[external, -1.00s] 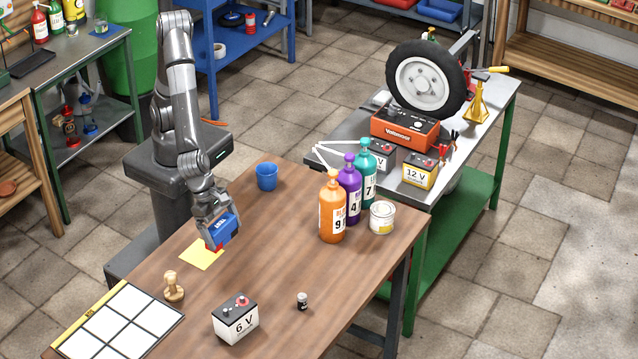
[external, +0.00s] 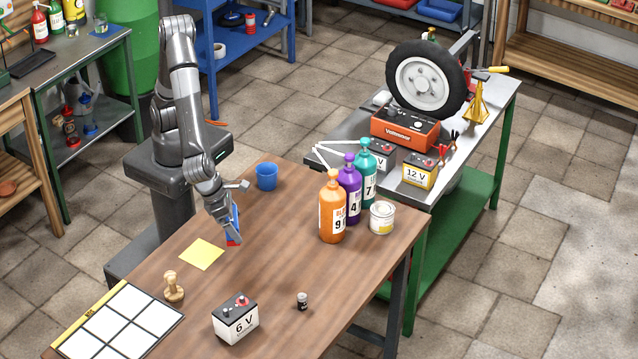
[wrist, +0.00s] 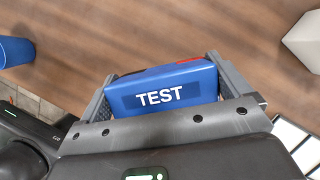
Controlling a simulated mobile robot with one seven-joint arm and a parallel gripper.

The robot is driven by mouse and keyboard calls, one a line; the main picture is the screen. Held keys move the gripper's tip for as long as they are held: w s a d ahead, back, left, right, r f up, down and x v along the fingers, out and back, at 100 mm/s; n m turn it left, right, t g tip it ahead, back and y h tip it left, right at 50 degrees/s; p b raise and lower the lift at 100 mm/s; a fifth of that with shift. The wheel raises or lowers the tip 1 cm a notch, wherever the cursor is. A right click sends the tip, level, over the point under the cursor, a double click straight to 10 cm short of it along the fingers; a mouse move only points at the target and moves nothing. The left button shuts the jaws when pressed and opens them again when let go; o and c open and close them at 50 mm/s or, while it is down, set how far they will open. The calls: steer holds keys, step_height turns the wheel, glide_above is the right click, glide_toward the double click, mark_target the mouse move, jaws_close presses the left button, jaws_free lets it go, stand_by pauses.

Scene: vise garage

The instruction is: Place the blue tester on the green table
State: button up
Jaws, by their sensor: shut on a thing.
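The blue tester (external: 233,222) is in my gripper (external: 237,232), which is shut on it above the wooden table. In the wrist view the tester (wrist: 160,91) lies between the two fingers of my gripper (wrist: 165,95), its "TEST" label showing and some red and black at its far edge. In the external view it is seen nearly edge-on and partly hidden by the gripper. The green table (external: 465,205) stands behind and to the right of the wooden table, with green legs, a green lower shelf and a grey metal top (external: 452,172).
The wooden table (external: 290,275) holds a yellow note (external: 201,254), blue cup (external: 267,176), orange (external: 333,210), purple (external: 350,192) and teal (external: 365,178) bottles, a can (external: 382,217) and a 6 V battery (external: 236,320). A charger (external: 404,130), batteries (external: 420,171) and wheel (external: 428,78) crowd the metal top.

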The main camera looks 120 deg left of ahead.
steer(key=w+a+f+n+g, duration=0.1)
steer(key=a+n+g, duration=0.1)
steer(key=a+n, duration=0.4)
steer(key=w+a+f+n+g+h, duration=0.1)
steer(key=w+a+n+g, duration=0.1)
steer(key=a+n, duration=0.4)
steer(key=w+a+f+n+g+h, duration=0.1)
steer(key=a+n+g, duration=0.3)
steer(key=n, duration=0.9)
steer(key=shift+w+a+f+n, duration=0.15)
steer(key=shift+a+f, duration=0.1)
steer(key=shift+a, duration=0.35)
steer(key=shift+w+a+f+n, duration=0.1)
steer(key=shift+a+f+n, duration=0.1)
steer(key=shift+a, duration=0.35)
steer(key=shift+a+f+n+h, duration=0.1)
steer(key=shift+a+n+h, duration=0.5)
steer(key=shift+n, duration=0.55)
